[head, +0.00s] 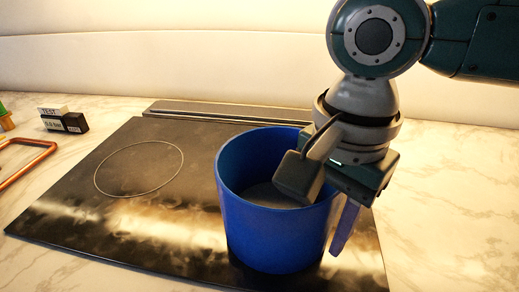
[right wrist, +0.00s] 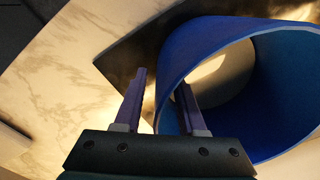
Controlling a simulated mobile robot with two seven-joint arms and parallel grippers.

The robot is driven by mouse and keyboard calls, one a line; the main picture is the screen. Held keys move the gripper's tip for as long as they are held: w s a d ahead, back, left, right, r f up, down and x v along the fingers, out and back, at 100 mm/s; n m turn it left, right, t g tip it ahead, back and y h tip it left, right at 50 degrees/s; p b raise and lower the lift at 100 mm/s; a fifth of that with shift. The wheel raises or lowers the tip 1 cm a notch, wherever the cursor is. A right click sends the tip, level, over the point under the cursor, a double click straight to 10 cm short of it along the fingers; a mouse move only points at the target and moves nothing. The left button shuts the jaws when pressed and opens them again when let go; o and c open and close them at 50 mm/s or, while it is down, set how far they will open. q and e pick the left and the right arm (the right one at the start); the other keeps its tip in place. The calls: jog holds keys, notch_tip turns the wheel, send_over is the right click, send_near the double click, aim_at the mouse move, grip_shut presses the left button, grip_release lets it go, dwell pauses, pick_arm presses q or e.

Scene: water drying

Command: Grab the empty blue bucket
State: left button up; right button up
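The blue bucket (head: 272,235) stands upright on the black cooktop (head: 90,215). Its visible inside looks empty, with a greyish bottom. My right gripper (head: 326,215) points down over the bucket's right rim. In the right wrist view, the gripper (right wrist: 162,82) is open, with one finger inside the bucket (right wrist: 190,45) and the other outside. The bucket wall lies between the fingers, with a gap visible beside the outer finger. In the head view the inner finger is hidden by the bucket and gripper body. My left gripper is not in view.
A small black-and-white block marked TEST (head: 62,120) lies on the marble counter (head: 450,200) at the left. An orange-red frame (head: 28,160) is at the left edge. A dark raised strip (head: 225,112) runs along the cooktop's back. The cooktop's left part is clear.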

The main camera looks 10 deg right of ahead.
grip_shut()
dwell(1.3)
